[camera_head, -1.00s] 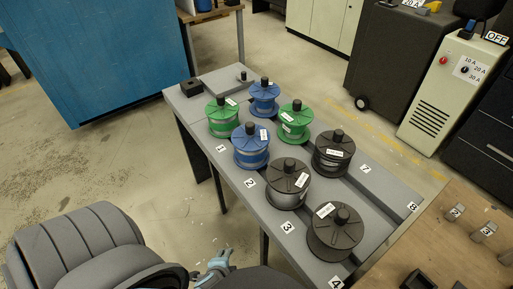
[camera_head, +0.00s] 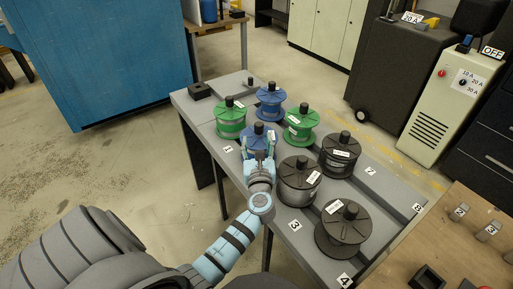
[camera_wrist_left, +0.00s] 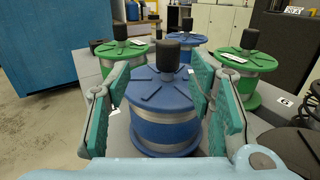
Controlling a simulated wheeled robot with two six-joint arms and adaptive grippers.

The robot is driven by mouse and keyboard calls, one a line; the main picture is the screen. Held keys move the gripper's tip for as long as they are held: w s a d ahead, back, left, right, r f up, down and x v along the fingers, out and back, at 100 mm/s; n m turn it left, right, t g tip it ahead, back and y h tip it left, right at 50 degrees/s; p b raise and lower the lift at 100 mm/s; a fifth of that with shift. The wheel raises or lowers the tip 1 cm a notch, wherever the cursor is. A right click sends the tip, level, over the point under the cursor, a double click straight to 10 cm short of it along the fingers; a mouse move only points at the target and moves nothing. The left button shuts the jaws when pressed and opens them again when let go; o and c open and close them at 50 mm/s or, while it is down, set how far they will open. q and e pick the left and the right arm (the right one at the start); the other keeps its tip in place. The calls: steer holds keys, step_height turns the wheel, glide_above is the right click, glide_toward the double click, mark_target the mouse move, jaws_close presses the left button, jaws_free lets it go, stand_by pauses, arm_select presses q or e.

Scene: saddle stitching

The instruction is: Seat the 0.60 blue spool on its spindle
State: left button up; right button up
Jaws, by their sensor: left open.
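Two blue spools stand on the grey table. The nearer blue spool (camera_head: 252,130) is in the second place of the front row, partly hidden by my left gripper (camera_head: 259,150). In the left wrist view this spool (camera_wrist_left: 165,102) sits upright between the two open, teal-padded fingers, with gaps on both sides. It is not gripped. The farther blue spool (camera_head: 269,97) stands behind, and its top shows in the wrist view. The label print is too small to read, so I cannot tell which is 0.60. A short dark peg (camera_head: 250,81), possibly the spindle, stands on a grey plate at the far end.
Green spools (camera_head: 231,123) (camera_head: 301,122) stand on either side, close by. Dark spools (camera_head: 299,182) (camera_head: 340,154) (camera_head: 343,228) fill the near end. A black block (camera_head: 200,91) lies at the far left corner. A wooden bench (camera_head: 462,245) is at the right.

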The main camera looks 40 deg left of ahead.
mark_target(260, 133)
arm_select(q)
steer(key=w+a, duration=0.1)
steer(key=w, duration=0.1)
steer(key=w+a, duration=0.1)
steer(key=w, duration=0.1)
steer(key=w+a+f+b, duration=0.1)
steer(key=w, duration=0.1)
steer(key=shift+w+a+f, duration=0.1)
steer(key=shift+w+a, duration=0.05)
steer(key=shift+a, duration=0.2)
steer(key=shift+w+a, duration=0.25)
steer(key=shift+a, duration=0.1)
steer(key=shift+s+a+r, duration=0.1)
steer(key=shift+r, duration=0.1)
steer(key=shift+c, duration=0.9)
steer(key=c, duration=1)
arm_select(e)
steer(key=shift+w+a+f, duration=0.1)
steer(key=shift+w+f, duration=0.25)
steer(key=shift+w, duration=0.2)
steer(key=shift+w+a+f, duration=0.1)
steer(key=shift+w+f, duration=0.2)
steer(key=shift+w, duration=0.2)
arm_select(q)
steer(key=shift+r, duration=0.15)
arm_select(e)
steer(key=shift+w+r, duration=0.1)
